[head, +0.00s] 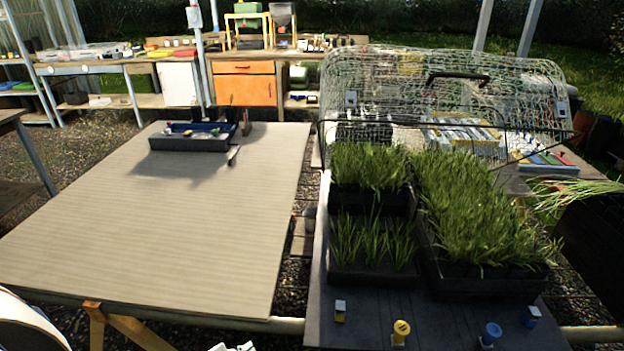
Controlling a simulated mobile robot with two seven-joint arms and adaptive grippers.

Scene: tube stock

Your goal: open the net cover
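The net cover (400,88) is a see-through wire-mesh dome with a dark handle (458,77). It is tilted up and back behind the plant trays, and the front of the bed is uncovered. Small pale clips show on its left and right sides. Below it, grass-like seedlings (470,215) stand in dark trays (470,284) on a dark board. A white link of my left arm shows in the bottom left corner. A small whitish piece at the bottom edge may belong to my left gripper (232,347); its fingers are cut off. My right gripper is out of view.
A wide beige tabletop (150,220) on the left is mostly clear, with a dark blue tray (190,137) at its far end. Yellow and blue knobs (401,328) (491,333) stand at the bed's front edge. Long green stalks (575,190) stick out at right.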

